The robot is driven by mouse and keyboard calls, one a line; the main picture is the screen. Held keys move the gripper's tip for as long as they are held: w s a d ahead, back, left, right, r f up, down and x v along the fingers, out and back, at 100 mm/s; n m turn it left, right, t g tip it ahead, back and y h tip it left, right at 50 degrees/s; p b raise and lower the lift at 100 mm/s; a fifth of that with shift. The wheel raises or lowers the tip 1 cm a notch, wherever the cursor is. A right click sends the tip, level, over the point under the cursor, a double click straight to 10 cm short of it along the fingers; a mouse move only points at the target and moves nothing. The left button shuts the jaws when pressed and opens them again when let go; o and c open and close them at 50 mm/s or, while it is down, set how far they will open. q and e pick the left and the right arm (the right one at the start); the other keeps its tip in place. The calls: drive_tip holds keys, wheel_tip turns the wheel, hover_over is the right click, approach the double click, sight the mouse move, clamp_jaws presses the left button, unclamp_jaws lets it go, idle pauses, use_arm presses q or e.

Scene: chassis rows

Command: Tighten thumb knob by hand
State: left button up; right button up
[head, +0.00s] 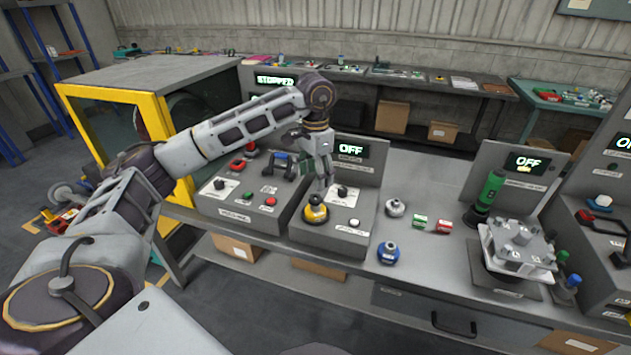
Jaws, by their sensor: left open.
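My left gripper (324,186) points down over the middle console (335,238), close above and behind a round yellow-based knob (316,212). It is open, with nothing visible between its fingers. A small black knob (343,192) stands just right of the fingers; I cannot tell whether they touch it. No part is clearly marked as the thumb knob. A grey clamp-like fixture (518,248) at the right has light knobs on its top plate. My right gripper is not in view.
A grey round knob (394,208), a blue-based round part (388,253) and small green and red blocks (443,226) lie on the bench (415,265). A green cylinder (490,190) stands upright behind the fixture. Displays (352,149) read OFF. A yellow-framed machine (150,95) stands left.

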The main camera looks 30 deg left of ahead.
use_arm(q)
drive_tip(key=shift+r, duration=0.3)
